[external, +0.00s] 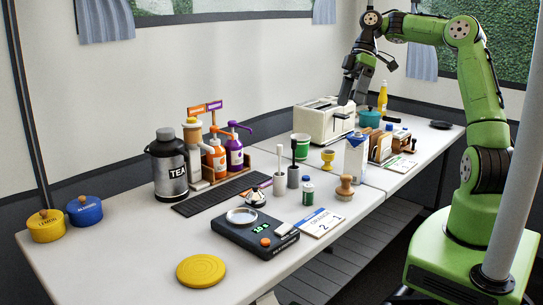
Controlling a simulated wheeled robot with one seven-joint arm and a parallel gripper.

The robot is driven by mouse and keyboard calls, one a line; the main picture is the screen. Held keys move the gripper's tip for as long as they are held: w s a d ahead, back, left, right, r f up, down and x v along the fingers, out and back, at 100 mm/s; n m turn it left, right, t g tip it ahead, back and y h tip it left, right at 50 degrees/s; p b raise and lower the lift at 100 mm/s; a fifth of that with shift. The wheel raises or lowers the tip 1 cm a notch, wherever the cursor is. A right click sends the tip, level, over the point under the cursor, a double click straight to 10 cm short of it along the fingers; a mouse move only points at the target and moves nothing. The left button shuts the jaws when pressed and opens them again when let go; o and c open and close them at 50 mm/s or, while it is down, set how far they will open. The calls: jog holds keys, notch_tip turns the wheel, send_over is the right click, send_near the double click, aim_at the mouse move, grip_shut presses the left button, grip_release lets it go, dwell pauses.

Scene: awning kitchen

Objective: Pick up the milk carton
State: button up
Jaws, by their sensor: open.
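A white carton with a blue top (356,157), which looks like the milk carton, stands upright on the table right of the middle.
A toaster (318,122) stands behind the carton. A yellow egg cup (327,160), a wooden stamp (345,188) and a wooden holder (382,146) stand close around it. A scale (254,232) and yellow disc (201,271) lie nearer.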

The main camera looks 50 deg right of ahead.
jog(key=s+d+n+t+y, duration=0.1)
jog(key=s+d+t+y, duration=0.2)
jog(key=d, duration=1)
jog(key=s+d+t+y, duration=0.1)
jog(key=d+t+y, duration=0.3)
jog(key=d, duration=0.9)
jog(key=h, duration=0.1)
send_near(347, 165)
jog(key=shift+n, duration=0.3)
jog(key=b+x, duration=0.1)
jog(key=x, duration=0.3)
jog(key=b+x, duration=0.1)
jog(key=x, duration=0.1)
jog(key=shift+w+d+f+b, duration=0.15)
jog(key=shift+w+f+b, duration=0.15)
jog(key=shift+w, duration=0.15)
jog(key=shift+c, duration=0.5)
jog(key=c, duration=0.9)
